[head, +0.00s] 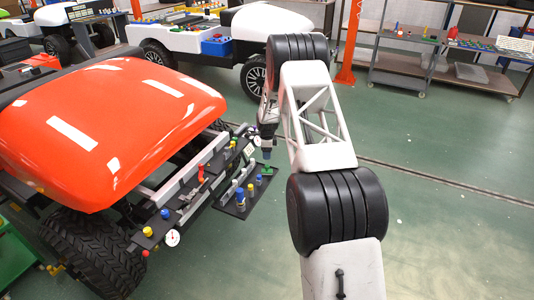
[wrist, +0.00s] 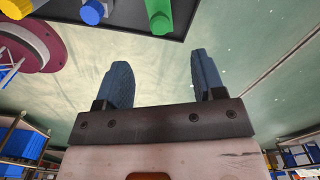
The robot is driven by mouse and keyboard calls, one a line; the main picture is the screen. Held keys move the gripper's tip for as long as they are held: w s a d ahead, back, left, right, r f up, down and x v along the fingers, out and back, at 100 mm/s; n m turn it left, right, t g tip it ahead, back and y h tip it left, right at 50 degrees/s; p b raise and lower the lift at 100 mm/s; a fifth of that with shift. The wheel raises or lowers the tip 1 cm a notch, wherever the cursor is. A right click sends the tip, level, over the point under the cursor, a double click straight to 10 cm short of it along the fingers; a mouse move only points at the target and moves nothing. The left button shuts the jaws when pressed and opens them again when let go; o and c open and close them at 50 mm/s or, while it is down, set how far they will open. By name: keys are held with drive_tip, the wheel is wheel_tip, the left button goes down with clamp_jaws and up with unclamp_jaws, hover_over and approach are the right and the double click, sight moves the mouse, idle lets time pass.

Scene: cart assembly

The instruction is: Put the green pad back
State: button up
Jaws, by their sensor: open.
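The green pad (head: 267,170) appears as a small green piece at the far right end of a dark plate (head: 228,207) beside the red cart. In the wrist view, a green cylinder-like piece (wrist: 159,16) is on the dark plate's edge (wrist: 185,22), beyond the fingertips. My gripper (head: 267,154) points down just above the green piece in the head view. In the wrist view, its two blue fingers (wrist: 161,62) are apart with nothing between them. Whether a finger touches the green piece cannot be told.
A blue piece (wrist: 93,12) and a yellow piece (wrist: 14,8) are near the green one. The red-hooded cart (head: 110,115) stands to the left, with several coloured knobs and gauges along its front rail.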

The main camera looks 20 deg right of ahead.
idle(0.3)
drive_tip(key=s+a+r+n, duration=0.3)
drive_tip(key=s+r, duration=0.3)
drive_tip(key=r, duration=0.5)
drive_tip(key=s+a+r+n, duration=0.25)
drive_tip(key=s+r, duration=0.25)
drive_tip(key=r, duration=0.7)
drive_tip(key=s+a+r+n+t, duration=0.1)
drive_tip(key=s+a+r+n, duration=0.15)
drive_tip(key=s+r, duration=0.5)
drive_tip(key=s+a+r+n, duration=0.2)
drive_tip(key=s+a+r, duration=0.2)
drive_tip(key=s+r, duration=0.35)
drive_tip(key=s+a+r+n, duration=0.2)
drive_tip(key=s+n, duration=0.2)
drive_tip(key=s, duration=1)
drive_tip(key=s+a+r+n+t, duration=0.1)
drive_tip(key=s+a+n, duration=0.2)
drive_tip(key=s, duration=1.2)
drive_tip(key=s+a+r+n, duration=0.2)
drive_tip(key=s+n, duration=0.3)
drive_tip(key=s, duration=0.9)
drive_tip(key=shift+s+a+r+t, duration=0.2)
drive_tip(key=shift+s+r+t, duration=0.1)
